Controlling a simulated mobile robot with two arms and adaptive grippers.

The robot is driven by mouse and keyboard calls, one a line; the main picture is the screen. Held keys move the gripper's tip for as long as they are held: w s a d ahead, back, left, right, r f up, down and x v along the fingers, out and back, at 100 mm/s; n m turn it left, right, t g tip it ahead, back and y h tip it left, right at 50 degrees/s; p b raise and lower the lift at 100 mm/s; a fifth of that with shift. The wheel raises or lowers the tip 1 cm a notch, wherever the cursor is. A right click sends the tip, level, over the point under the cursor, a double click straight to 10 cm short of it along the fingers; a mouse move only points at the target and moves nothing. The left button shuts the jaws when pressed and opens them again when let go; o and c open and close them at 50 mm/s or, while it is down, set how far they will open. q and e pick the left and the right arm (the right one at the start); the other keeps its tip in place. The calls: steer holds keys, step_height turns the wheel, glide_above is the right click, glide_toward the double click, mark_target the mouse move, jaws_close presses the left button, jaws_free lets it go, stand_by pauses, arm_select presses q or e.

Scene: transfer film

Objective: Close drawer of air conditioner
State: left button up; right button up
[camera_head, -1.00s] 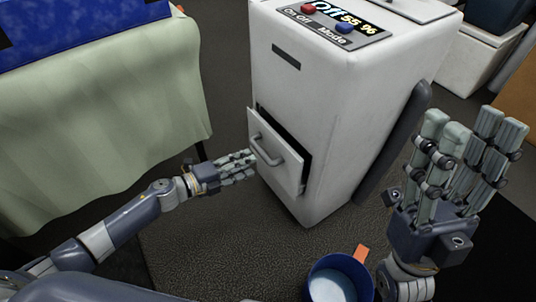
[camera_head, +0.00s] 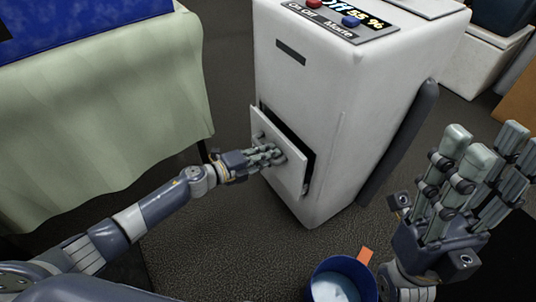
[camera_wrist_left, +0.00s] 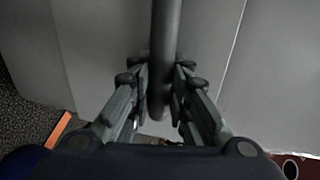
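The white air conditioner (camera_head: 345,85) stands upright in the middle of the head view. Its drawer (camera_head: 291,183) low on the front is partly pulled out, with a dark gap along the top and right side. My left gripper (camera_head: 272,154) is at the drawer front, over the handle. In the left wrist view, the grey handle bar (camera_wrist_left: 165,45) runs between the fingers, very near both; contact is unclear. The left fingers look apart. My right gripper (camera_head: 478,175) is raised at the right, open and empty, away from the drawer.
A blue container (camera_head: 341,265) with an orange tab (camera_head: 366,255) shows at the bottom of the head view. A cloth-covered table (camera_head: 95,120) stands at the left. Dark carpet (camera_head: 225,240) is clear in front of the air conditioner.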

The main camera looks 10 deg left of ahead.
mark_target(279, 148)
arm_select(q)
jaws_close()
steer(key=shift+r+x, duration=0.2)
steer(key=shift+x, duration=0.85)
steer(key=shift+r+x, duration=0.25)
steer(key=shift+x, duration=0.8)
steer(key=shift+w, duration=0.15)
steer(key=o, duration=0.8)
jaws_free()
steer(key=shift+d, duration=0.1)
steer(key=v, duration=1.2)
